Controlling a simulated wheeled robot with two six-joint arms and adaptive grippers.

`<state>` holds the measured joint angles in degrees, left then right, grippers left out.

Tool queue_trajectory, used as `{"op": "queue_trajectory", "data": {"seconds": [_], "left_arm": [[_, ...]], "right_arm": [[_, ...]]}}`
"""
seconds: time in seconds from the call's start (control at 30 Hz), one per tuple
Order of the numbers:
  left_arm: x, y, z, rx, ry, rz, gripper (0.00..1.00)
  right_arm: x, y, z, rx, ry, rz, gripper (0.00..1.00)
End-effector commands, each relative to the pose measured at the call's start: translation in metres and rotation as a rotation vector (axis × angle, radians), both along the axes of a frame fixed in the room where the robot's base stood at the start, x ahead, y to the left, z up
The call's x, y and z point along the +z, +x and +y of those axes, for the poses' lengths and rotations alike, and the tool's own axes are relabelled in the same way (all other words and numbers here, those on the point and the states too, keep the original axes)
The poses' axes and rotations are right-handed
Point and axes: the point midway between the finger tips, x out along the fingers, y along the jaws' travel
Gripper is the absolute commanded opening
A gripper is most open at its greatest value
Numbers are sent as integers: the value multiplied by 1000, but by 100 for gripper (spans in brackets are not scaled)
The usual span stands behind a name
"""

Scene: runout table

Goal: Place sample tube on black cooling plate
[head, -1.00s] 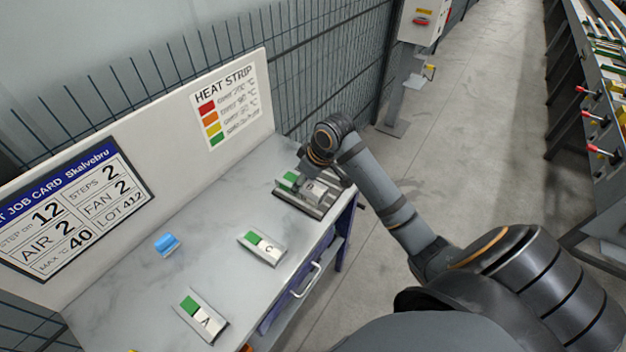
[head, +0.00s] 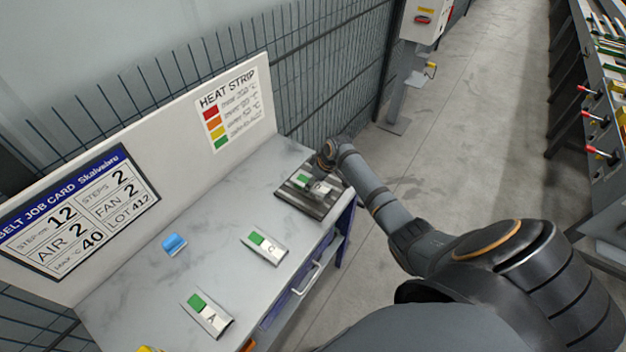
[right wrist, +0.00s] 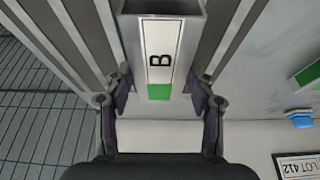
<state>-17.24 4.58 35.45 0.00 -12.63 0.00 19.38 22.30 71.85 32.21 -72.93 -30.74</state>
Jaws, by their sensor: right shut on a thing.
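The sample tube is a short grey rectangular tube marked B (head: 319,187), with a white and green label. It shows close up in the right wrist view (right wrist: 160,50). My right gripper (head: 327,168) is shut on it, with one finger on each side of the tube in the right wrist view (right wrist: 166,98). The dark ribbed cooling plate (head: 298,203) lies at the table's far end, directly under the tube. I cannot tell whether the tube touches the ribs. My left gripper is not in view.
Tube C (head: 264,248) and tube A (head: 207,315) lie on the marbled table (head: 225,265). A blue object (head: 174,244) sits near the back panel (head: 180,190). Wire fencing (head: 300,80) stands behind the table.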

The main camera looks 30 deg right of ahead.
Motion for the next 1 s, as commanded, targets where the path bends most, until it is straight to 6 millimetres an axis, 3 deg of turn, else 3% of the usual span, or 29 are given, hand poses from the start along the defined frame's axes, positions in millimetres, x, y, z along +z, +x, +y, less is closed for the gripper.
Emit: {"op": "queue_trajectory", "data": {"seconds": [0.27,0.3,0.47,0.77,0.87,1.0], "left_arm": [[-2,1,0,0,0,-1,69],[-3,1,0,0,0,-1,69],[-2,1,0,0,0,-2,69],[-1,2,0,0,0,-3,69],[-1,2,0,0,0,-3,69],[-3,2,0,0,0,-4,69]], "right_arm": [[-3,0,0,0,0,-1,18],[-4,0,0,0,0,0,57],[-3,0,0,0,0,0,79],[-2,0,0,0,0,0,79],[5,-1,-2,-1,-1,-2,79],[31,-12,-6,3,-6,-3,79]]}}
